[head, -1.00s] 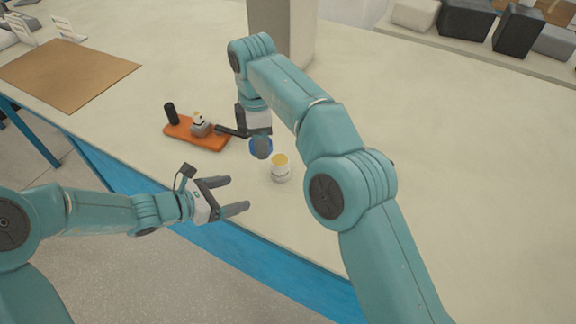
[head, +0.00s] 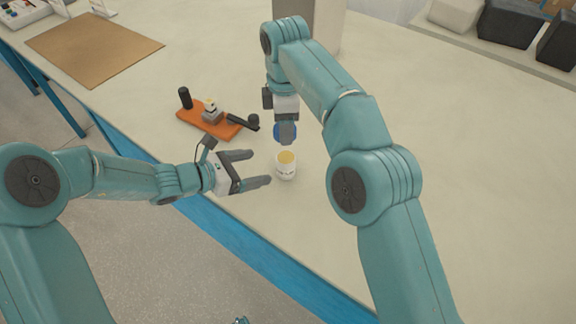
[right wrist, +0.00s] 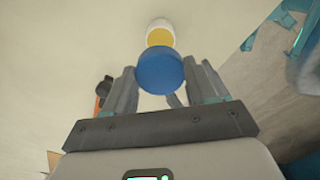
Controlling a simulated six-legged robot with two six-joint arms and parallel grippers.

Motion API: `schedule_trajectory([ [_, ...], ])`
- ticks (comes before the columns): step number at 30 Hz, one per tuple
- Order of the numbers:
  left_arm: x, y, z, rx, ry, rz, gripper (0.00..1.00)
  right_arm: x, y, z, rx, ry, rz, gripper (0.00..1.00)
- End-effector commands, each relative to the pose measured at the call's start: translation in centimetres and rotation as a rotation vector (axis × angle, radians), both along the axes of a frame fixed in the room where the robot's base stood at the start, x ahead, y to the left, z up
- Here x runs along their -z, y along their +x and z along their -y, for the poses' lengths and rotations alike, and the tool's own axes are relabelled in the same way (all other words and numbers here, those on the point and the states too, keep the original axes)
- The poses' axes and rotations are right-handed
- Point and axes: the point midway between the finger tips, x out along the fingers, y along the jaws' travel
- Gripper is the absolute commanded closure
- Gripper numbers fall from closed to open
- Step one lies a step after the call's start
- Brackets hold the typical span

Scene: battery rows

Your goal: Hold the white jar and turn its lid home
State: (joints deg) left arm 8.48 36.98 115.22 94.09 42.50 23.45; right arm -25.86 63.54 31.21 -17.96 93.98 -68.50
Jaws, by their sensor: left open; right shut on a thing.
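The white jar (head: 286,172) stands upright and open on the table, yellow showing inside its mouth. It also shows beyond the lid in the right wrist view (right wrist: 160,27). My right gripper (head: 287,138) is shut on the blue lid (right wrist: 160,70), which is partly hidden behind the fingers in the head view (head: 278,131). The lid is apart from the jar, above and just behind it. My left gripper (head: 258,168) is open and empty, its fingers pointing at the jar from the left, short of it.
An orange board (head: 205,122) with a black cylinder (head: 185,97) and a small block-like part stands left of the jar. A brown mat (head: 92,50) lies at the back left. A grey column (head: 318,22) rises behind my right arm. The table's blue front edge runs below my left gripper.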

Motion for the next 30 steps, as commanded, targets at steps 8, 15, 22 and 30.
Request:
schedule_trajectory([
  [8,0.8,0.9,1.8,0.003,-0.001,-0.001,0.16,0.0,0.0,0.1,0.001,0.0,0.0,0.72],
  [15,2.6,3.2,5.7,0.003,0.0,-0.001,0.16,0.0,0.1,0.3,0.001,0.0,0.0,0.72],
  [22,4.0,5.1,8.7,0.002,0.0,-0.001,0.16,0.0,0.2,0.5,0.001,0.0,0.0,0.72],
  [30,4.6,5.9,9.9,0.001,0.001,-0.001,0.16,0.0,0.2,0.5,0.001,0.0,0.0,0.72],
])
